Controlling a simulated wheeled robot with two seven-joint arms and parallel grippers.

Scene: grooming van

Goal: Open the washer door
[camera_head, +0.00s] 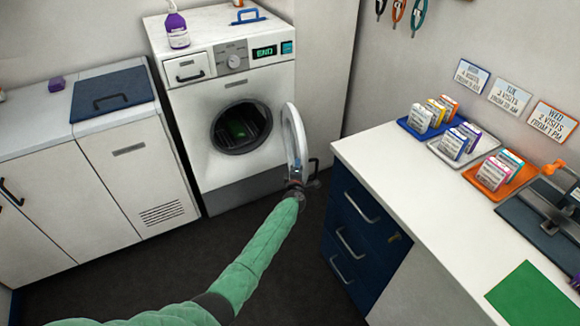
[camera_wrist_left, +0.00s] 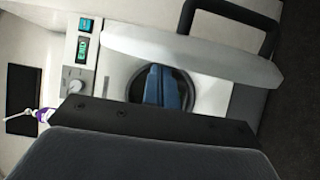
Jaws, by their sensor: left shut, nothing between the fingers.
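The white washer (camera_head: 230,95) stands against the back wall. A dark handle (camera_head: 314,170) shows at the door's lower right. My left gripper (camera_head: 296,188) is shut and empty at the door's lower edge; whether it touches the door I cannot tell. In the left wrist view the door (camera_wrist_left: 190,56) and its black handle (camera_wrist_left: 228,12) lie beyond the gripper. My right gripper is not in view.
A purple bottle (camera_head: 177,28) and a blue-handled item (camera_head: 248,17) stand on the washer. White cabinets (camera_head: 135,165) are at left. A counter (camera_head: 400,175) with blue drawers (camera_head: 355,225) is close on the right. Dark floor (camera_head: 300,275) is free between them.

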